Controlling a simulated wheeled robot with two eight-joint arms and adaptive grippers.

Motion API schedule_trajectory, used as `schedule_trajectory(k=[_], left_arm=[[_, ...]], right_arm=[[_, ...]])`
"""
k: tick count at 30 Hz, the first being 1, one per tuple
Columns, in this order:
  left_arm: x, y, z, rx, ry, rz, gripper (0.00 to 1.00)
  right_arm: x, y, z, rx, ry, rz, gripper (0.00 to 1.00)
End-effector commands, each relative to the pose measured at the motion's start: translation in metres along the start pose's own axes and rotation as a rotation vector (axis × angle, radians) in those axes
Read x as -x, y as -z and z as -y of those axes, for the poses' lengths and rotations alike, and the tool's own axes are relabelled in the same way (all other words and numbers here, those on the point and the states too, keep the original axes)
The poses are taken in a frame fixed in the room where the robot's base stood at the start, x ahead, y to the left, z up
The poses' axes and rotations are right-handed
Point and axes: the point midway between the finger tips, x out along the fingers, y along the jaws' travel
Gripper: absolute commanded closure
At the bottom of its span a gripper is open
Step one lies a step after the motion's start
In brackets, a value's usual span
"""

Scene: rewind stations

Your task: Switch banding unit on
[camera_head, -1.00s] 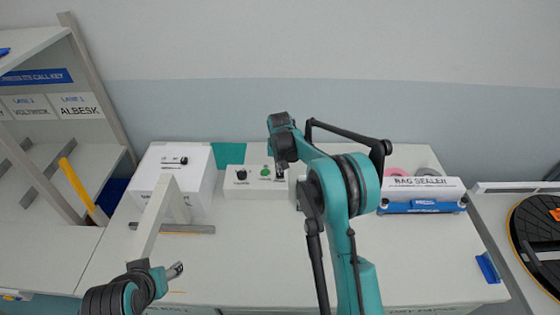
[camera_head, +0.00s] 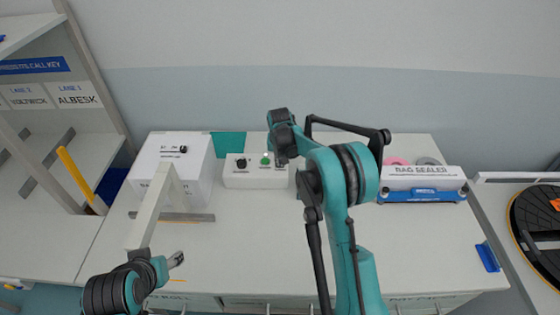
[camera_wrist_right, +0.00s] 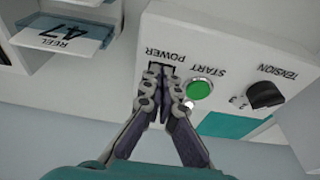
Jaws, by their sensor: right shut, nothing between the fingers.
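The white control box (camera_head: 240,181) stands at the back of the table. In the right wrist view its panel (camera_wrist_right: 228,50) appears upside down, with a black TENSION knob (camera_wrist_right: 265,95), a green START button (camera_wrist_right: 199,89) and a POWER label. My right gripper (camera_wrist_right: 165,75) is shut and empty, its fingertips at the POWER switch (camera_wrist_right: 155,68) and partly covering it. Contact and the switch's position cannot be told. In the head view my right gripper (camera_head: 283,157) hides the box's right end. My left gripper (camera_head: 176,260) is low at the left, away from the box.
A bag sealer (camera_head: 422,182) stands at the right. A shelf rack (camera_head: 85,75) stands at the far left. The table's front middle (camera_head: 260,250) is clear.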

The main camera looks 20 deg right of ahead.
Motion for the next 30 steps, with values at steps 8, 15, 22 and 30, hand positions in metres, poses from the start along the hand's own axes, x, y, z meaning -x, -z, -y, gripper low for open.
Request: schedule_trajectory(k=[8, 15, 22, 30], left_arm=[[0.003, 0.003, 0.0, 0.0, 0.0, 0.0, 0.46], [0.004, 0.003, 0.0, 0.0, 0.0, 0.0, 0.46], [0.004, 0.003, 0.0, 0.0, 0.0, 0.0, 0.46], [0.004, 0.003, 0.0, 0.0, 0.0, 0.0, 0.46]], right_arm=[[0.003, 0.012, 0.0, 0.0, 0.0, 0.0, 1.0], [0.004, 0.015, 0.0, 0.0, 0.0, 0.0, 1.0], [0.007, 0.015, 0.0, 0.0, 0.0, 0.0, 1.0], [0.051, 0.015, 0.0, 0.0, 0.0, 0.0, 1.0]])
